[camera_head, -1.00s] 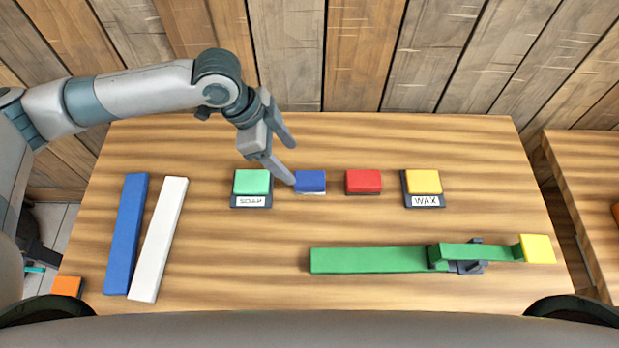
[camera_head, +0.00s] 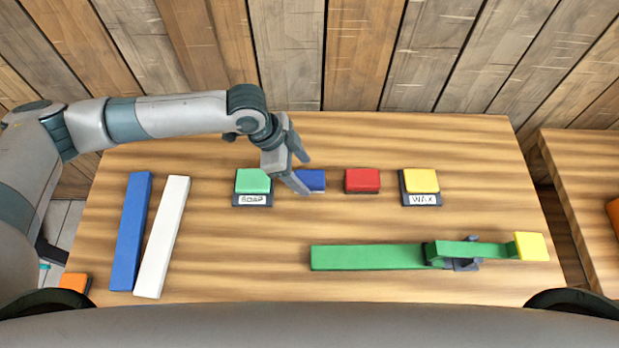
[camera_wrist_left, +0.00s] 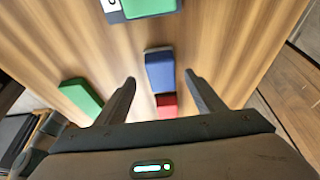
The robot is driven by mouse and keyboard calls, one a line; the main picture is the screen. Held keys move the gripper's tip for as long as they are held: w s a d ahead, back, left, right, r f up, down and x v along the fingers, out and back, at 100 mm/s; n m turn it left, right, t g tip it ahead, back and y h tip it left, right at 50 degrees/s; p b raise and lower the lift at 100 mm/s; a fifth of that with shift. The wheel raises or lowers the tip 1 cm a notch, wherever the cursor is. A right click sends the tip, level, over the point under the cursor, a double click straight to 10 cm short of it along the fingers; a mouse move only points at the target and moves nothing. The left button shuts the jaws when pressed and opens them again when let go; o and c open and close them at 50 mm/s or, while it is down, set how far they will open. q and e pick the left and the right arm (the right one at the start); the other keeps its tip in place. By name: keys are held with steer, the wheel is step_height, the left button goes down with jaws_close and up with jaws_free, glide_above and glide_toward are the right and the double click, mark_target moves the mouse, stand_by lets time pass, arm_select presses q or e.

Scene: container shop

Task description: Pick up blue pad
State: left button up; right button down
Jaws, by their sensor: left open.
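The blue pad (camera_head: 313,181) lies on the wooden table between the green pad and the red pad. My left gripper (camera_head: 304,176) is above and beside it, with its fingers partly covering the pad's left end. In the left wrist view the blue pad (camera_wrist_left: 159,72) lies ahead of and between the two open fingertips (camera_wrist_left: 160,80). The left gripper is open and holds nothing. I cannot tell its exact height above the pad. My right gripper is not in view.
The green pad (camera_head: 253,181) on its SOAP holder is left, the red pad (camera_head: 362,180) right, and the yellow pad (camera_head: 421,181) on its WAX holder farther right. Blue (camera_head: 131,232) and white (camera_head: 162,238) bars lie left. A green bar (camera_head: 368,257) lies in front.

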mark_target(309, 177)
arm_select(q)
steer(key=x, duration=0.1)
steer(key=p+x, duration=0.1)
steer(key=x, duration=0.1)
steer(key=shift+w+d+r, duration=0.1)
steer(key=shift+d, duration=0.2)
steer(key=shift+d+f+p, duration=0.15)
steer(key=shift+f+p, duration=0.15)
steer(key=shift+f, duration=0.3)
steer(key=c, duration=1.1)
